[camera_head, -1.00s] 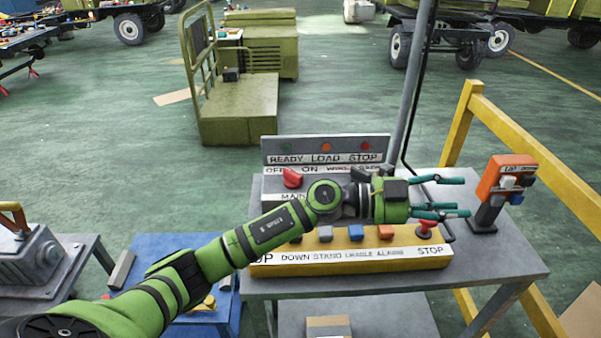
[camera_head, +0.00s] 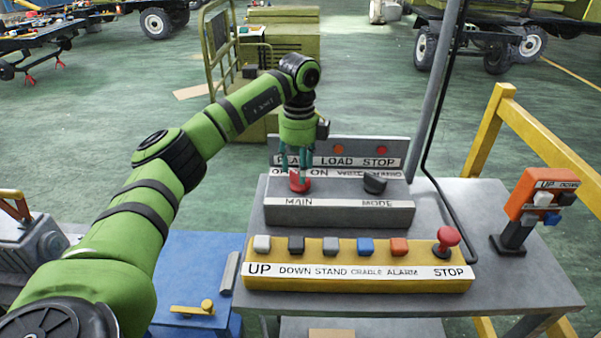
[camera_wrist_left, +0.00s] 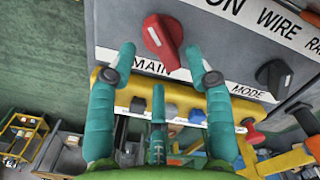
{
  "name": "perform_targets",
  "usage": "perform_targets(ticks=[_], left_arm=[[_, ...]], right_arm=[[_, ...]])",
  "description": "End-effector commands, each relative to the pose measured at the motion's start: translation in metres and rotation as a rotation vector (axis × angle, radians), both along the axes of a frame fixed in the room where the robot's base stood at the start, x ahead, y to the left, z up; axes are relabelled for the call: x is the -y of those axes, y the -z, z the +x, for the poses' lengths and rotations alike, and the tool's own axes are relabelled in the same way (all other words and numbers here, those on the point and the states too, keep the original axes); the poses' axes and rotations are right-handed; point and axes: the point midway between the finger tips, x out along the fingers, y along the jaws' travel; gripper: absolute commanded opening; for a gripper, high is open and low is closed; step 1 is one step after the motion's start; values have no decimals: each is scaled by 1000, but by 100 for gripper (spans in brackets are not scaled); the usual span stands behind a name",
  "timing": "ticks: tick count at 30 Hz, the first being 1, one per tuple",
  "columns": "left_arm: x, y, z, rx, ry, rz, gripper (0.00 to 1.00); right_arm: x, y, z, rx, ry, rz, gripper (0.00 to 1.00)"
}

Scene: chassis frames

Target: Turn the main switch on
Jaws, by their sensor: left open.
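The main switch is a red rotary knob (camera_head: 299,181) above the label MAIN on a grey switch box (camera_head: 340,212). In the left wrist view the red knob (camera_wrist_left: 162,42) sits just beyond the fingertips, its pointer end slanting down and right. My left gripper (camera_head: 299,175) points down at the knob from above in the head view, and its teal fingers partly cover the knob there. The gripper is open, with the fingers (camera_wrist_left: 163,65) spread to either side of the knob. Contact with the knob cannot be told. My right gripper is not in view.
A black MODE knob (camera_head: 375,183) is right of the red knob. In front is a yellow button panel (camera_head: 350,286) with several buttons and a red STOP mushroom (camera_head: 447,238). An orange control box (camera_head: 540,193) stands at the table's right. A sign panel rises behind the switch box.

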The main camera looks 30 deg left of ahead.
Motion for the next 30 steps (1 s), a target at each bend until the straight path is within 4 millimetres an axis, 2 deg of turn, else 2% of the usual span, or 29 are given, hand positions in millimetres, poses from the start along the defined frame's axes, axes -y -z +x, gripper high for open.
perform_targets(ticks=[7, 16, 17, 18, 20, 21, 30], left_arm=[[1, 27, 0, 0, 3, -2, 52], [1, 32, 0, 2, 4, -3, 52], [1, 32, 0, 2, 4, -3, 48], [1, 32, 0, 2, 4, -3, 32], [1, 32, 0, 2, 4, -3, 8], [1, 32, 0, 2, 4, -3, 0], [1, 32, 0, 1, 18, -3, 0]], right_arm=[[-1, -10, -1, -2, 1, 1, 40], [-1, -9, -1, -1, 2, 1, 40], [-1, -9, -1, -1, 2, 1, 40], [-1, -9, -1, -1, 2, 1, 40], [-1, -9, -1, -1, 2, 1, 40], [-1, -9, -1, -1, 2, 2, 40], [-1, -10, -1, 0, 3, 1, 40]])
